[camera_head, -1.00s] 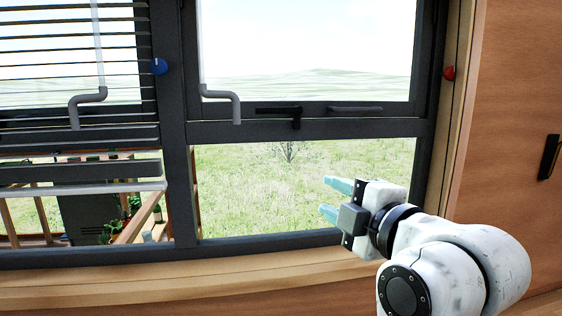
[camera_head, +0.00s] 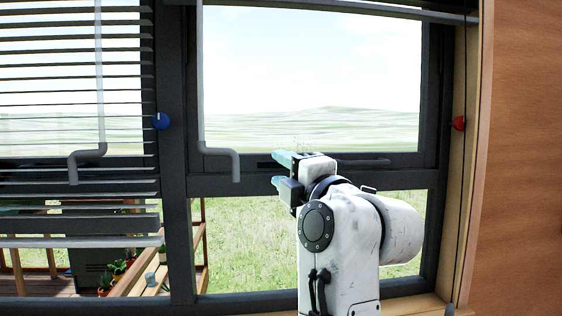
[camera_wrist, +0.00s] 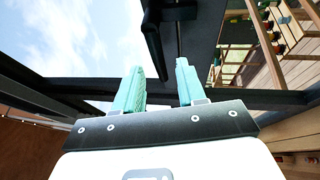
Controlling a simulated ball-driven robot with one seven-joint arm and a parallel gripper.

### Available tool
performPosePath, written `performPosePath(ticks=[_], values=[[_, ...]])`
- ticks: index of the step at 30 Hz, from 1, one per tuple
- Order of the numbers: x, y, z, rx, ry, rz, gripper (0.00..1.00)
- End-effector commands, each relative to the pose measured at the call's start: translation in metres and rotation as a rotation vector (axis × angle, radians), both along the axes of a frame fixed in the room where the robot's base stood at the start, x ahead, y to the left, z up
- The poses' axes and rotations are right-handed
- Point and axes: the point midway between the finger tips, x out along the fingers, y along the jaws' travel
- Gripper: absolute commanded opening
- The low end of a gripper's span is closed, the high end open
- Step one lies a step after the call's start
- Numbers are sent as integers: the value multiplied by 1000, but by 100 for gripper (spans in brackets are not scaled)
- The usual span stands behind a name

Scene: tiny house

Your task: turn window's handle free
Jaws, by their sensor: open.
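The window's handle (camera_wrist: 154,42) is a black lever on the dark window frame (camera_head: 211,187). It shows in the wrist view just beyond my fingertips, at top centre. In the head view only a dark bit of its mount (camera_head: 265,165) shows at the left of my fingers; the lever is hidden behind them. My gripper (camera_head: 279,171) is at the height of the frame's crossbar. I cannot tell whether a finger touches the handle.
A blue knob (camera_head: 161,121) and a red knob (camera_head: 459,123) are on the frame sides. A wooden wall (camera_head: 522,150) stands at the right.

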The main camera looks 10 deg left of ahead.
Motion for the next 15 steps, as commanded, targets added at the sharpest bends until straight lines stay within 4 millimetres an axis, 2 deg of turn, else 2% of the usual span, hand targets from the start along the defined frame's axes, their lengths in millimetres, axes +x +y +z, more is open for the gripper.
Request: performPosePath(ticks=[4, 13, 15], values=[[8, 7, 2, 0, 1, 1, 40], [9, 8, 2, 0, 0, 0, 40], [9, 8, 2, 0, 0, 0, 35]])
